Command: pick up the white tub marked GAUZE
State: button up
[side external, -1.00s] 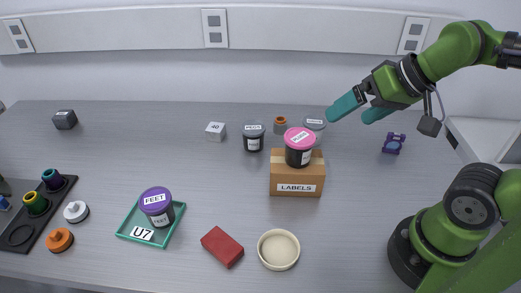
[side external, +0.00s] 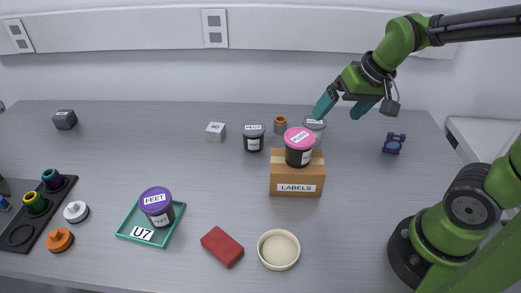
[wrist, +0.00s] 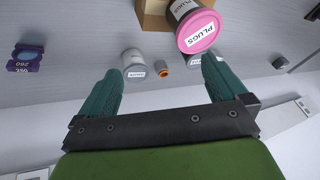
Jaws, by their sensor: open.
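A pale grey-white tub (side external: 314,124) with a labelled lid stands at the back of the bench, partly hidden behind the pink-lidded tub. Its lettering is too small to read as GAUZE for certain. In the wrist view the pale tub (wrist: 133,62) lies just inside the left finger's tip in the picture. My gripper (side external: 340,111) is open and empty, above and right of that tub in the side view. In the wrist view its teal fingers (wrist: 163,78) are spread wide, with nothing between them held.
A pink-lidded PLUGS tub (side external: 299,148) stands on the LABELS box (side external: 297,187), in front of the pale tub. A small orange-topped item (side external: 280,125) and a dark grey-lidded tub (side external: 253,137) stand to the left. A purple device (side external: 394,143) is at right.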

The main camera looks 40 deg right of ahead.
jog(key=g+h, duration=0.1)
jog(key=h, duration=0.1)
send_near(318, 124)
notch_tip(318, 124, up, 3)
jog(key=s+a, duration=0.3)
jog(key=w+d, duration=0.2)
jog(key=shift+h, duration=0.3)
jog(key=x, duration=1)
jog(key=shift+w+d+f, duration=0.2)
jog(key=shift+w, duration=0.25)
jog(key=shift+w+x, duration=0.2)
jog(key=shift+x, duration=2.7)
jog(key=shift+r, duration=0.1)
jog(key=shift+c, duration=0.4)
jog(key=c, duration=0.8)
